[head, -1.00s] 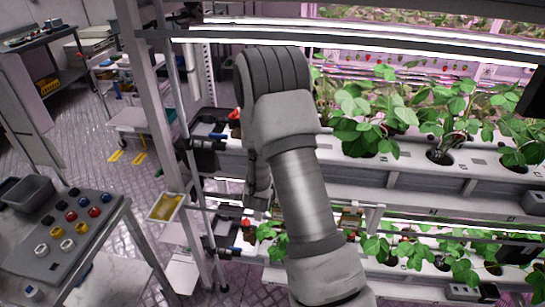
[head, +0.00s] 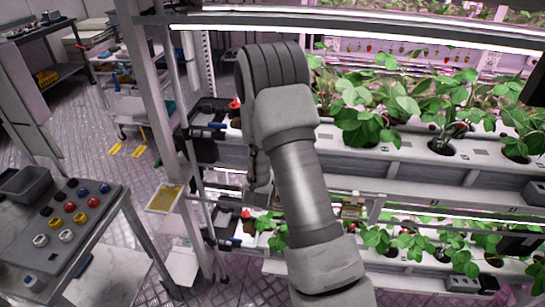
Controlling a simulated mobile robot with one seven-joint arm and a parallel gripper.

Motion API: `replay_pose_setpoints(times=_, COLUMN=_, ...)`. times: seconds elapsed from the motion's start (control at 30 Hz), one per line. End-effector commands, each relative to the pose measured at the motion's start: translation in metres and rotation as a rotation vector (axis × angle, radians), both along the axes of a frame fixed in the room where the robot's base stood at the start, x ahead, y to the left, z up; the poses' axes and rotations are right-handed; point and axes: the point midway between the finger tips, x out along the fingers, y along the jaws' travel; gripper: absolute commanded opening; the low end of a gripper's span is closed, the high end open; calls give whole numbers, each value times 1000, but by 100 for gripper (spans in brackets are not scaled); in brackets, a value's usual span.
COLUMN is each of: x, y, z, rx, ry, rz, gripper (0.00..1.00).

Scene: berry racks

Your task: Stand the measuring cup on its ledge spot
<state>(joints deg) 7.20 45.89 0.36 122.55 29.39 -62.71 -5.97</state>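I cannot make out the measuring cup in the head view, and its ledge spot cannot be told apart. My arm rises through the middle of the picture and bends over at the top. What shows of my gripper (head: 257,172) hangs on the left side of the arm, in front of the rack. Its fingertips are hidden or too small to read, so I cannot tell whether it holds anything. Behind it runs the white upper rack ledge (head: 400,151), with small dark and red-topped items (head: 235,103) at its left end.
Strawberry plants (head: 368,118) fill the upper rack to the right, with more plants below. A metal post (head: 152,100) stands left of my arm. A cart (head: 75,262) with several coloured caps and a grey bin (head: 30,184) stands at lower left. Open floor lies between.

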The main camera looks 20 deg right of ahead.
Motion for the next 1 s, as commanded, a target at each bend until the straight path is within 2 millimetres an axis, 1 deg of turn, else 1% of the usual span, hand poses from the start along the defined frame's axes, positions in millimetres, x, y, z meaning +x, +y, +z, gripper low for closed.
replay_pose_setpoints(times=0.47, x=0, y=0, z=-10, rx=0, ry=0, rz=0, gripper=6)
replay_pose_setpoints(times=0.5, x=0, y=0, z=-8, rx=0, ry=0, rz=0, gripper=75)
replay_pose_setpoints(times=0.57, x=0, y=0, z=-8, rx=0, ry=0, rz=0, gripper=86)
replay_pose_setpoints(times=0.6, x=0, y=0, z=-8, rx=0, ry=0, rz=0, gripper=93)
replay_pose_setpoints(times=0.63, x=0, y=0, z=-8, rx=0, ry=0, rz=0, gripper=98)
replay_pose_setpoints(times=0.67, x=0, y=0, z=-8, rx=0, ry=0, rz=0, gripper=100)
replay_pose_setpoints(times=0.9, x=-1, y=1, z=-8, rx=0, ry=0, rz=0, gripper=100)
replay_pose_setpoints(times=1.0, x=-5, y=4, z=-7, rx=1, ry=1, rz=1, gripper=100)
